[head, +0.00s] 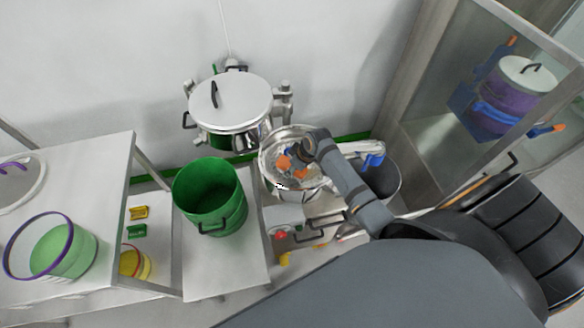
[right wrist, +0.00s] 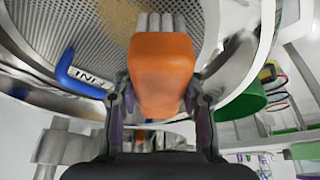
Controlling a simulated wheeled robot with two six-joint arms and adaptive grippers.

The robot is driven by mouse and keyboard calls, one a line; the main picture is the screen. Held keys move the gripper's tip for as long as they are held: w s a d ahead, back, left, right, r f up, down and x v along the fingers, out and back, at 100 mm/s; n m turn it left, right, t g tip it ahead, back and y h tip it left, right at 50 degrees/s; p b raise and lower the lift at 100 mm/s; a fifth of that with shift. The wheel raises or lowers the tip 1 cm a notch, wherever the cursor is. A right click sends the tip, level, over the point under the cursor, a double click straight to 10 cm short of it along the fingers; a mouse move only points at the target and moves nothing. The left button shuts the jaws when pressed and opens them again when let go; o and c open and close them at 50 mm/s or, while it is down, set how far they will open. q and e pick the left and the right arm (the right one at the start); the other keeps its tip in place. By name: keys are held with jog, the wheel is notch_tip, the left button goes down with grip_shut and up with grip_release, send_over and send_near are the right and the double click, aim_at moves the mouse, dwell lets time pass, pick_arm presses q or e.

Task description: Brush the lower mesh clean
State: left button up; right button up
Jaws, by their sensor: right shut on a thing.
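My right gripper (head: 290,164) is inside the round steel housing (head: 270,180) below the lidded vessel. In the right wrist view, the gripper (right wrist: 160,88) is shut on an orange brush (right wrist: 162,62). Its pale bristles point up, away from me. Behind them is a curved, perforated metal mesh (right wrist: 85,30). The bristle tips overlap the mesh in the picture, but I cannot tell whether they touch it. A blue handle (right wrist: 72,78) with a white label reading "FINE" sits at the mesh's left edge. My left gripper is out of view.
The steel vessel with a lid (head: 230,100) stands behind the housing. A green bucket (head: 209,190) stands to its left on a low stand. A grey bin (head: 382,180) stands to its right. A table (head: 100,165) at far left bears a purple-rimmed container (head: 85,262).

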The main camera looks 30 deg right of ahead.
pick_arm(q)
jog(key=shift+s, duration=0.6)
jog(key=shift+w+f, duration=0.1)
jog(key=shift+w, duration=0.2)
pick_arm(e)
jog(key=shift+f, duration=0.25)
pick_arm(q)
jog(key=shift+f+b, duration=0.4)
jog(key=shift+b, duration=0.1)
pick_arm(e)
jog(key=shift+f, duration=0.65)
